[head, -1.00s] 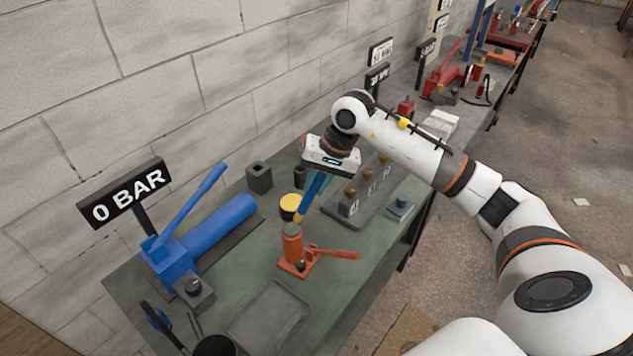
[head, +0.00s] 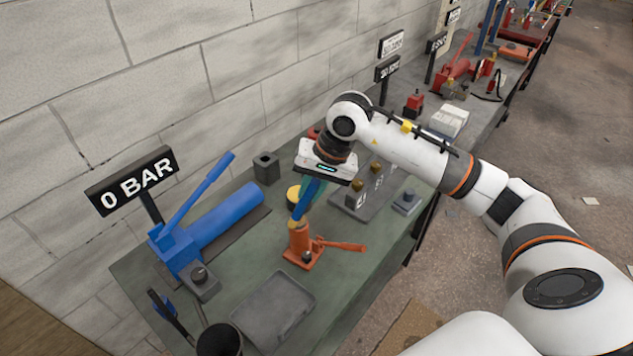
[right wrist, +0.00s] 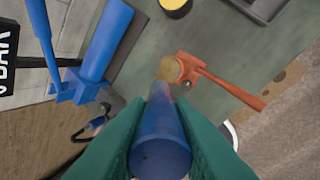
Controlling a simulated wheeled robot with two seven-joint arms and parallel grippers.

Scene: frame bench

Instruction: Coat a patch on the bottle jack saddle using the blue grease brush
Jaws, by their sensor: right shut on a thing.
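My right gripper (head: 311,187) is shut on the blue grease brush. The brush (right wrist: 160,142) shows between green fingers in the right wrist view, its tan bristle end pointing away. The orange bottle jack (head: 301,245) stands upright on the green bench, its handle out to the right; it also shows in the right wrist view (right wrist: 206,66). The bristle end is right at the top of the jack and covers much of the saddle. I cannot tell whether bristles and saddle touch. My left gripper is not in view.
A blue pump (head: 206,222) with a raised lever lies left of the jack. A grey tray (head: 275,311) sits in front. A yellow-topped tin (head: 293,193) and a dark block with brass knobs (head: 366,192) stand behind. A dark cup (head: 218,342) is at the front.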

